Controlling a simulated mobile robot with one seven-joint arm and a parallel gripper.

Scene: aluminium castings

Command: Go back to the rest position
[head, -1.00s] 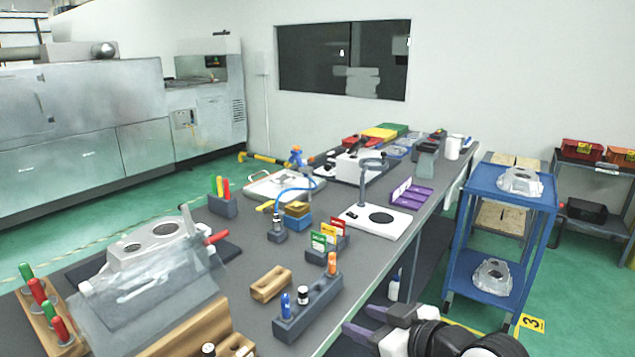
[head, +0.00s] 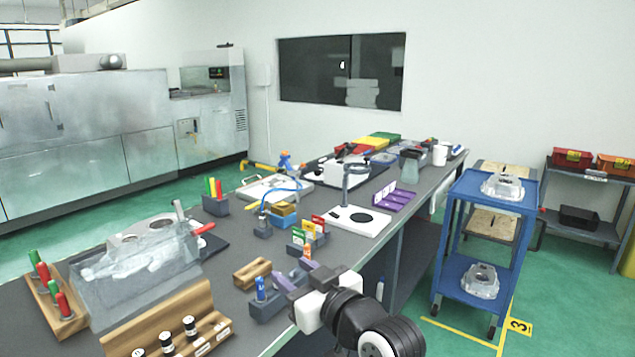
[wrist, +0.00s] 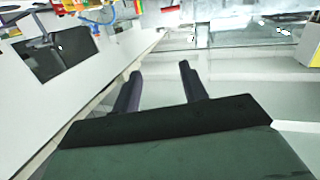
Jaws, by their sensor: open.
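My gripper (head: 294,274) is in the lower middle of the head view, by the front edge of the grey workbench (head: 228,273).
A blue trolley (head: 487,237) at the right bears one aluminium casting (head: 503,186) above and another casting (head: 480,281) below. A wooden block (head: 252,273) and a clear cover (head: 135,275) stand on the bench.

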